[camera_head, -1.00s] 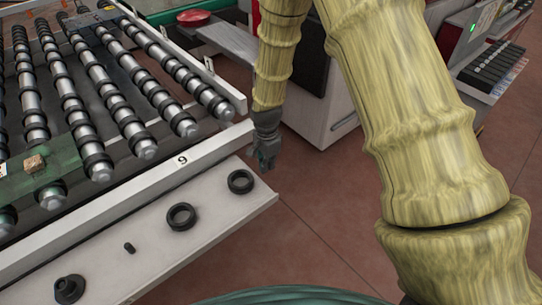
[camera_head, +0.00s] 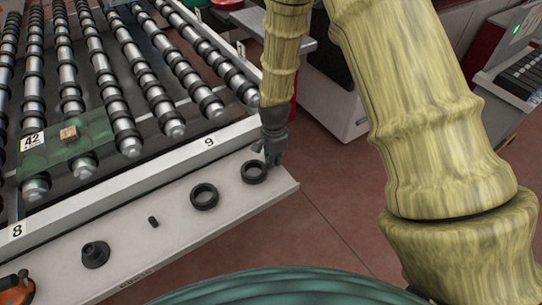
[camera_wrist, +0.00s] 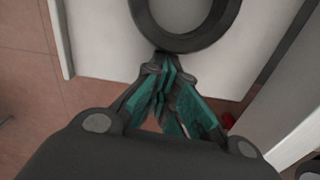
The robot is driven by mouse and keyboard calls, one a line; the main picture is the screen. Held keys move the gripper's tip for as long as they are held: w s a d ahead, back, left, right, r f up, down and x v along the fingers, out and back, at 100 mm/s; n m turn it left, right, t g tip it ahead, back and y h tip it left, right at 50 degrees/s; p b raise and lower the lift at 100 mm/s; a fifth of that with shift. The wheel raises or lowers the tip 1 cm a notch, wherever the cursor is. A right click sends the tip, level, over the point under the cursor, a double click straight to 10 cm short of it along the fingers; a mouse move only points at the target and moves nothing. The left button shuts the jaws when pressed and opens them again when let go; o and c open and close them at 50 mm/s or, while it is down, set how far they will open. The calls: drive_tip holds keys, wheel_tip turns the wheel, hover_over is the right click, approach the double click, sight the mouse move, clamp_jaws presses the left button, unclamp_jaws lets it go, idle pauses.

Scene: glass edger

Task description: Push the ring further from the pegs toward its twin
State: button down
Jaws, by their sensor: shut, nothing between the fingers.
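Two black rings lie flat on the white ledge. The ring further from the pegs (camera_head: 245,178) is near the ledge's right end; its twin (camera_head: 195,203) lies to its lower left, with a gap between them. A small black peg (camera_head: 153,222) and a flanged black peg (camera_head: 95,256) stand further left. My gripper (camera_head: 274,160) is shut and empty, pointing down at the far right side of the further ring. In the wrist view its fingertips (camera_wrist: 166,62) meet the rim of that ring (camera_wrist: 192,44); I cannot tell for certain whether they touch.
A green plate (camera_head: 60,150) with a small wooden block (camera_head: 69,134) lies on the rollers. An orange-black object (camera_head: 18,287) sits at the lower left. Beyond the ledge's right end is open floor (camera_head: 330,200).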

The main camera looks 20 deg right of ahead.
sight(264, 164)
drive_tip(key=a, duration=0.2)
drive_tip(key=shift+s+a+r, duration=0.1)
drive_tip(key=shift+s+a, duration=0.15)
drive_tip(key=shift+a, duration=0.05)
drive_tip(key=shift+s+a, duration=0.15)
drive_tip(key=shift+a, duration=0.4)
drive_tip(key=shift+d, duration=0.15)
drive_tip(key=d, duration=0.2)
drive_tip(key=d+p, duration=0.1)
drive_tip(key=d, duration=0.1)
drive_tip(key=shift+w, duration=0.35)
wheel_tip(264, 164, up, 10)
drive_tip(key=b, duration=0.2)
drive_tip(key=shift+a+b, duration=0.2)
drive_tip(key=shift+b, duration=0.15)
